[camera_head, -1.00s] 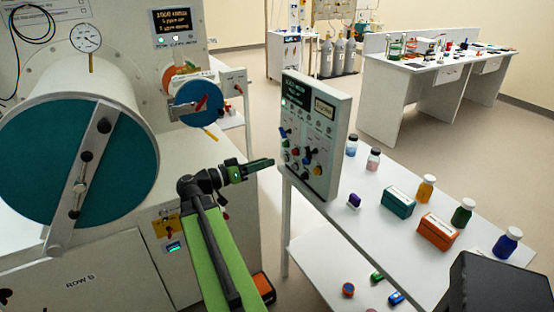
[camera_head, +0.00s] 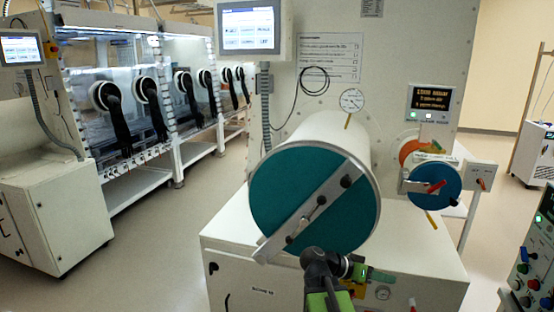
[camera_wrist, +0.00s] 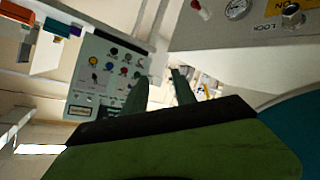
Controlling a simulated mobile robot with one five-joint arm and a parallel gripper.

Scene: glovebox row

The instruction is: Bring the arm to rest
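My arm is folded low in front of the large teal antechamber door (camera_head: 285,185) in the head view. My gripper (camera_head: 380,275) points to the right there, below the door's lower right edge. In the wrist view my gripper (camera_wrist: 160,78) shows two dark green fingers with a clear gap between them. Nothing is held in the gap. The grey control panel with coloured knobs (camera_wrist: 105,75) lies beyond the left finger in that view.
A small blue round door (camera_head: 433,190) with a red handle sits right of the large chamber. A row of gloveboxes (camera_head: 150,100) with black gloves stands at left. The control panel (camera_head: 540,255) is at the right edge. The floor (camera_head: 165,255) at left is clear.

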